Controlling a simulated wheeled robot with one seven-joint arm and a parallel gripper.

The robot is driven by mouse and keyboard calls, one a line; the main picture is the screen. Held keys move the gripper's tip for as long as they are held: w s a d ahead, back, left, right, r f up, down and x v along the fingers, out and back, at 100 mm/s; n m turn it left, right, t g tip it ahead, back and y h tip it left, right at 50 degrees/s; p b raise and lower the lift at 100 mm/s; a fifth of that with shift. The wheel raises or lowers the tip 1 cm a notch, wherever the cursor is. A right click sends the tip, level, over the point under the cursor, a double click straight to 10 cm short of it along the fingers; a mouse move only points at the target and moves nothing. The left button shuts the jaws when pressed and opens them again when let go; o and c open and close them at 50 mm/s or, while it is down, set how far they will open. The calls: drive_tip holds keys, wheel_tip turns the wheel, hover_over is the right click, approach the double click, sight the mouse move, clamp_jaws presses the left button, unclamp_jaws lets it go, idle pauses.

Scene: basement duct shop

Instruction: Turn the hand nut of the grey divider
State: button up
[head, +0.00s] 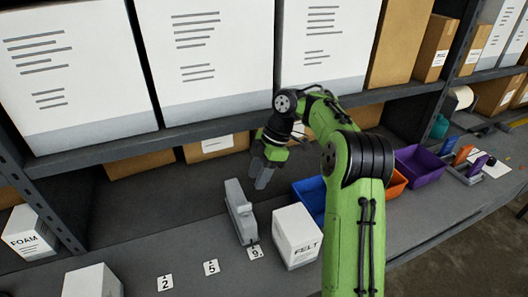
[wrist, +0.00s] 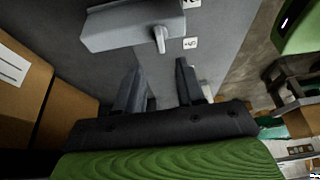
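The grey divider (head: 240,212) stands upright on the shelf, behind the card marked 9 and left of the FELT box. In the wrist view the divider (wrist: 118,26) lies at the top, with a light grey lever-like part (wrist: 160,39), apparently its hand nut, sticking out from its side. My gripper (head: 257,182) is above and behind the divider, pointing down. In the wrist view my gripper (wrist: 158,72) has its two fingers apart with nothing between them. The fingers do not touch the divider; the nut lies beyond their tips.
The white FELT box (head: 297,236) stands just right of the divider. A blue bin (head: 311,193), an orange bin (head: 396,184) and a purple bin (head: 420,165) stand farther right. A shelf board (head: 230,118) with large white boxes hangs above.

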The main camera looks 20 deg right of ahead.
drive_tip(key=p+v, duration=0.2)
drive_tip(key=v, duration=0.3)
drive_tip(key=shift+r, duration=0.2)
drive_tip(key=shift+f, duration=0.1)
drive_tip(key=s+a+r+m+t+h, duration=0.2)
drive_tip(key=s+a+r+m+h, duration=0.1)
drive_tip(key=s+a+r+m, duration=0.6)
drive_tip(key=s+d+f+m+t, duration=0.1)
drive_tip(key=s+f+m, duration=0.2)
drive_tip(key=s, duration=0.6)
drive_tip(key=s+d+f+m+t+h, duration=0.1)
drive_tip(key=s+f+m+t, duration=0.1)
drive_tip(key=s+m, duration=0.4)
drive_tip(key=s, duration=0.4)
drive_tip(key=shift+s+d+f+t+h, duration=0.2)
drive_tip(key=shift+d+f+t+h, duration=0.1)
drive_tip(key=shift+f, duration=0.05)
